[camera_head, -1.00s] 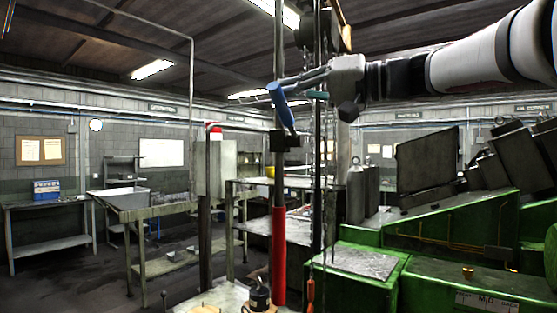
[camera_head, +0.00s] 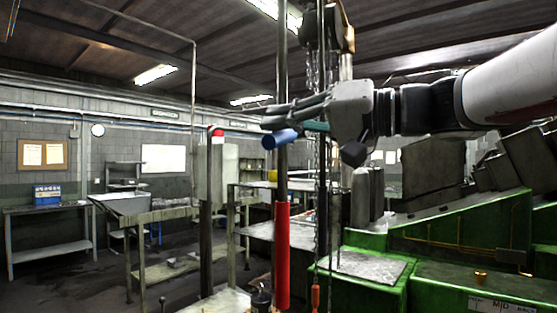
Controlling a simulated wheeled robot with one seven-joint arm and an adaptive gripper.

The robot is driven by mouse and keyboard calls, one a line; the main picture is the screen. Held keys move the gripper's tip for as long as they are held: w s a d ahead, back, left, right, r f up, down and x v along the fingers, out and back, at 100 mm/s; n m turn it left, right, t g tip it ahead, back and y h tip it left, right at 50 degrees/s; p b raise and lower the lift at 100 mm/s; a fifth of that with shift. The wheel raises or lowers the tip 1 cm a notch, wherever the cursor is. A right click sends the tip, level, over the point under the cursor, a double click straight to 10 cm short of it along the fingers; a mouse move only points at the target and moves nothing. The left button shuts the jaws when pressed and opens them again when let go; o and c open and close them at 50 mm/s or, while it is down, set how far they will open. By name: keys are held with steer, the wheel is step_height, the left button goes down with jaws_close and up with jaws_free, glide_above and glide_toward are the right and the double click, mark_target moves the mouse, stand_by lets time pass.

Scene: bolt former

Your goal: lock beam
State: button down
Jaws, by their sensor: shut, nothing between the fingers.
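The beam is not clearly identifiable; a dark vertical pole (camera_head: 282,60) with a red sleeve (camera_head: 282,255) stands in the middle. A blue cylindrical handle (camera_head: 280,139) shows at the pole, lying nearly level with its round end towards the left. My gripper (camera_head: 283,115) reaches in from the right, just above the blue handle. Its fingers are shut with nothing between them. Whether they touch the handle or the pole I cannot tell. A small teal part (camera_head: 316,126) shows beside the fingers. The handle's joint to the pole is hidden.
A thin dark pole and a hanging chain (camera_head: 333,80) are right of the red-sleeved pole. A green machine (camera_head: 460,235) fills the lower right. Metal workbenches (camera_head: 150,212) stand at the left and behind. A post with a red-topped box (camera_head: 216,165) stands left of the pole.

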steer(key=shift+w+f+b, duration=0.2)
steer(key=shift+f+b, duration=0.45)
steer(key=shift+f, duration=0.25)
steer(key=v, duration=1)
steer(key=shift+r+b, duration=0.25)
steer(key=shift+b, duration=0.2)
